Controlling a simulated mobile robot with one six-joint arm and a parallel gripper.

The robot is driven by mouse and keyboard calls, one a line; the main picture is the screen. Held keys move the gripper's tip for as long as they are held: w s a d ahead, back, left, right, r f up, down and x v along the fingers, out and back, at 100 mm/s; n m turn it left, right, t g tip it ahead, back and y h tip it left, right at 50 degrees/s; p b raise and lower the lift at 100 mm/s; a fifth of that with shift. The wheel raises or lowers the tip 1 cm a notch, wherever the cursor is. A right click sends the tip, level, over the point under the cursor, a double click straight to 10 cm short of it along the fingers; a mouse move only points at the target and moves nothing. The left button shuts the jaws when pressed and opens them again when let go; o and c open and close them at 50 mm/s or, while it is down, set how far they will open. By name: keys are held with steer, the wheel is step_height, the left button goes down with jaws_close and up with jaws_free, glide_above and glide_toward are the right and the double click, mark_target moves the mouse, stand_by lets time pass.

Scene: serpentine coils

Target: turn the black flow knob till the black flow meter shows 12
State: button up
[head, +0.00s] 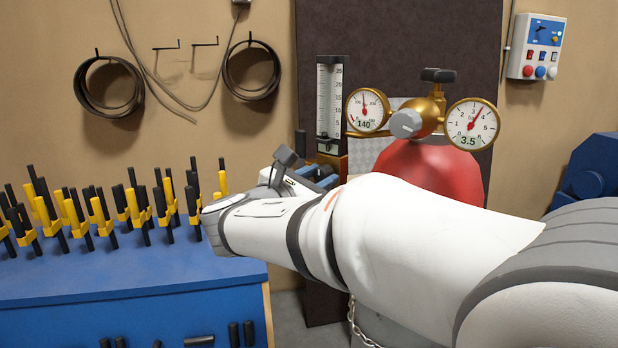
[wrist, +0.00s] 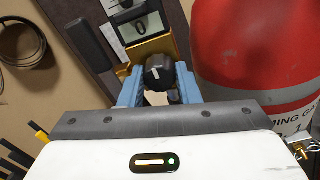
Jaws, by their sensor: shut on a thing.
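My gripper (wrist: 158,92) is shut on the knob, with a blue finger on each side. In the head view my arm hides the knob.
A red gas cylinder (head: 430,175) stands close to the right of the meter. Its brass regulator carries a left gauge (head: 368,110) reading 140 and a right gauge (head: 472,125) reading 3.5. A blue bench (head: 130,275) with several black and yellow clamps lies left.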

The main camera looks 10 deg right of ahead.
steer(key=shift+d, duration=0.1)
steer(key=c, duration=0.3)
steer(key=shift+f+m+b, duration=0.15)
steer(key=shift+m+b, duration=0.15)
steer(key=shift+b, duration=0.2)
steer(key=m+b, duration=0.1)
steer(key=b, duration=0.2)
steer(key=shift+f+m, duration=0.2)
steer(key=shift+m, duration=0.1)
steer(key=m+b, duration=1.2)
steer(key=b, duration=0.5)
steer(key=shift+w+m, duration=0.1)
steer(key=shift+m, duration=0.3)
steer(key=m+b, duration=0.3)
steer(key=m, duration=0.1)
steer(key=shift+r+h+b, duration=0.2)
steer(key=shift+h+b, duration=0.1)
steer(key=shift+b, duration=0.1)
steer(key=shift+m, duration=0.3)
